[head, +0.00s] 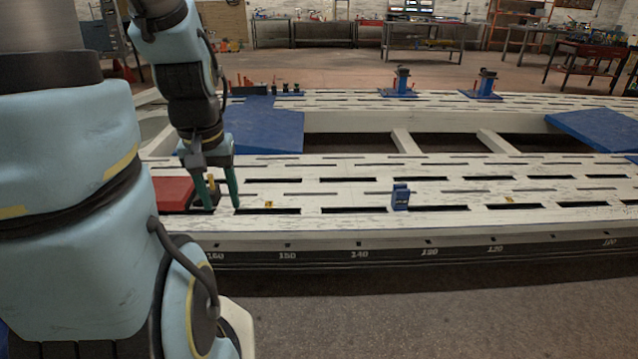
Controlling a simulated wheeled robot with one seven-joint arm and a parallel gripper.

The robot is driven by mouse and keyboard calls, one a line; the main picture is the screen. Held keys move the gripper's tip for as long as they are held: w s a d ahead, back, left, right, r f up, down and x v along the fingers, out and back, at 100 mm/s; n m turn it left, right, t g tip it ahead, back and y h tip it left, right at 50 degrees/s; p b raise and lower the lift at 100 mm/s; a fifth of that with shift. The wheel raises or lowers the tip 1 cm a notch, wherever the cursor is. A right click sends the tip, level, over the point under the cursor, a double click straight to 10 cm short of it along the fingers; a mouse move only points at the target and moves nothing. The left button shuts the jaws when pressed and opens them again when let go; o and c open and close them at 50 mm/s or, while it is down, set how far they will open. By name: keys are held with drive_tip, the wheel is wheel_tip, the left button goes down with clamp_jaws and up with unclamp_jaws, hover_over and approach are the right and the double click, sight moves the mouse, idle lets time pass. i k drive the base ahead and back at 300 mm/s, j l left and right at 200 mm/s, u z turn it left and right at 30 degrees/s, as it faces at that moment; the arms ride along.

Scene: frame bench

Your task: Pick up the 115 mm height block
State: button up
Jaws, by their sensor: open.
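My gripper (222,206) points down over the near slotted beam at the left, its two green fingers apart. A small yellow upright piece (212,184) shows by the left finger, partly hidden by it; I cannot tell whether they touch. A small blue block (400,197) stands upright on the near beam, well to the right of my gripper. Several dark upright pieces (286,88) stand in a row on a blue base on the far beam. I cannot read any height marking, so I cannot tell which piece is the 115 mm height block.
Blue ramps (265,130) (598,131) sit at the left and right. Two blue stands (402,82) (486,84) are on the far beam. The near beam (320,196) is mostly clear, with slots and small yellow tags.

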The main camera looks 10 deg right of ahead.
sight(400, 197)
drive_tip(key=l+u, duration=1.3)
drive_tip(key=k+l+u, duration=0.2)
drive_tip(key=u, duration=0.25)
drive_tip(key=k+l+u, duration=0.2)
drive_tip(key=l+u, duration=0.25)
drive_tip(key=k+l+u, duration=0.15)
drive_tip(key=k+l, duration=0.3)
drive_tip(key=k+l+u, duration=0.15)
drive_tip(key=k+l, duration=0.2)
drive_tip(key=k+l+u, duration=0.1)
drive_tip(key=k+l, duration=0.25)
drive_tip(key=k, duration=0.25)
drive_tip(key=k+l+u, duration=0.15)
drive_tip(key=k+l, duration=0.15)
drive_tip(key=k, duration=0.2)
drive_tip(key=k+l, duration=0.25)
drive_tip(key=k, duration=0.2)
